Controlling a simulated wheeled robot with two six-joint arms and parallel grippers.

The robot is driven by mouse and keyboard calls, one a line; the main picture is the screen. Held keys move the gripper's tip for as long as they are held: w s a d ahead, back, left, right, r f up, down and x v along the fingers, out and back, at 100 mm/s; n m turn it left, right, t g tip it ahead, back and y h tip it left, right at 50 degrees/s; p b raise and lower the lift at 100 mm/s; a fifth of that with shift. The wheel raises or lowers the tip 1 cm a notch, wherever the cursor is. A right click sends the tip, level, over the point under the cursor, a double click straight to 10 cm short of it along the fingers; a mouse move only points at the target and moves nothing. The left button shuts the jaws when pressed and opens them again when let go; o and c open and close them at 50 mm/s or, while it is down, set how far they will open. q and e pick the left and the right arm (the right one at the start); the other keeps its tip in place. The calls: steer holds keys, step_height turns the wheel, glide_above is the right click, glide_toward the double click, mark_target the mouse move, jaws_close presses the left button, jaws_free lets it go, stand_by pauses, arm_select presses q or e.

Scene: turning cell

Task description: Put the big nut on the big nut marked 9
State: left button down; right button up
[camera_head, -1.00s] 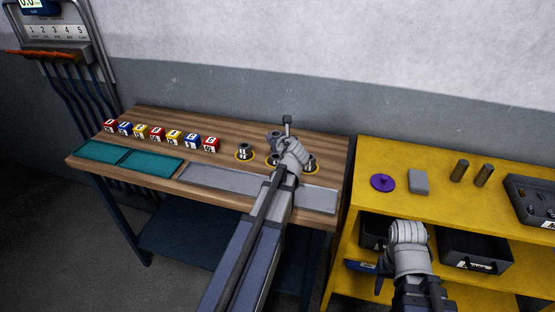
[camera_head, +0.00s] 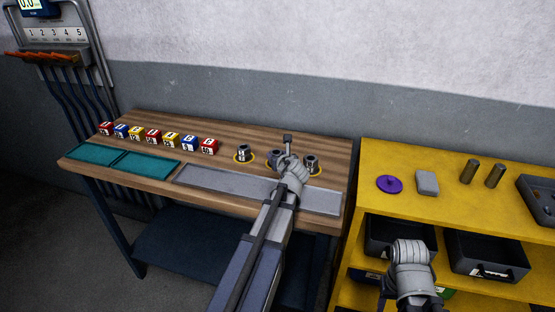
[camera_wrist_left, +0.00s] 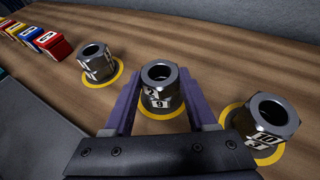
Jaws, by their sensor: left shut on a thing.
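A dark metal big nut (camera_wrist_left: 158,74) with a white label is between the fingers of my left gripper (camera_wrist_left: 160,98) in the left wrist view. My left gripper is shut on it. It sits upright right above the big nut marked 9 (camera_wrist_left: 163,103), which stands on a yellow ring. They look lined up and touching, though a tiny gap cannot be ruled out. In the head view my left gripper (camera_head: 280,158) is low over the middle ring and hides most of the stack. My right gripper's fingers are hidden below its wrist at the bottom right.
Other nuts stand on yellow rings to the left (camera_wrist_left: 97,63) and right (camera_wrist_left: 268,118), the right one marked 10, close to my fingers. A row of coloured number cubes (camera_head: 152,135) lies further left. The yellow shelf (camera_head: 460,205) is at the right.

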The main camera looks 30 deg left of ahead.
arm_select(q)
steer(key=c, duration=0.7)
jaws_free()
steer(key=shift+f, duration=0.15)
steer(key=o, duration=0.5)
steer(key=shift+r, duration=0.3)
steer(key=p+v, duration=0.4)
steer(key=v, duration=0.8)
steer(key=shift+p, duration=0.3)
